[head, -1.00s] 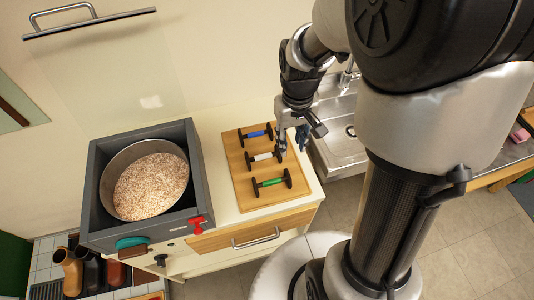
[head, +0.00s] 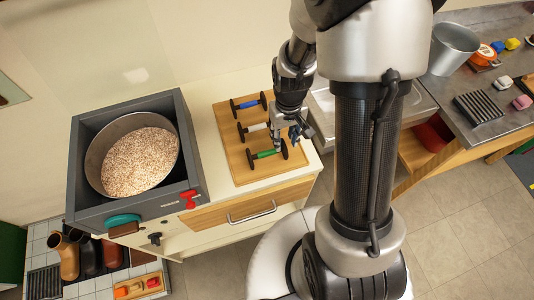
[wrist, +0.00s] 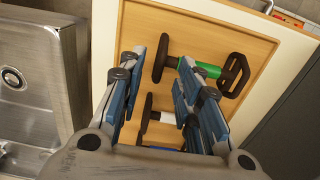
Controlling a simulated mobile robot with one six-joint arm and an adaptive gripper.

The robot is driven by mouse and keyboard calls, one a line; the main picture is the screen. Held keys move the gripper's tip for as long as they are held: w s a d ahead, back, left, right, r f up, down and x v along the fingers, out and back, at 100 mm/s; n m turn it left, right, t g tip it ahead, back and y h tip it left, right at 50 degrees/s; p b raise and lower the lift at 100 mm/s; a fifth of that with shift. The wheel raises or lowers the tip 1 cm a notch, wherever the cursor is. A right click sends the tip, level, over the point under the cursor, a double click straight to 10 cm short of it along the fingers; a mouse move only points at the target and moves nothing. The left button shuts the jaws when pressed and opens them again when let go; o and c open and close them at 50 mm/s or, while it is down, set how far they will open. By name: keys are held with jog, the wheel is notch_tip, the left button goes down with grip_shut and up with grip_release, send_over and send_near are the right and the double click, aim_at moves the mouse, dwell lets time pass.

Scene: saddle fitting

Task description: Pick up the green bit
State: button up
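The green bit (head: 265,154) lies nearest the front on a wooden board (head: 241,174), a green bar with black end pieces. In the wrist view the green bit (wrist: 207,70) has its green middle to the right of the fingers, with one black end showing between them. My gripper (head: 279,143) is over the right end of the green bit in the head view. In the wrist view my gripper (wrist: 172,58) is open, with nothing gripped between its blue-grey fingers. I cannot tell its exact height above the bit.
A white bit (head: 256,128) and a blue bit (head: 249,103) lie behind the green one on the same board. A grey box (head: 186,125) with a pan of grain stands to the left. A steel sink (wrist: 38,70) adjoins the counter.

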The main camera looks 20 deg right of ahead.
notch_tip(320, 180, down, 2)
jog(key=shift+f, duration=0.25)
jog(key=shift+c, duration=0.3)
grip_shut()
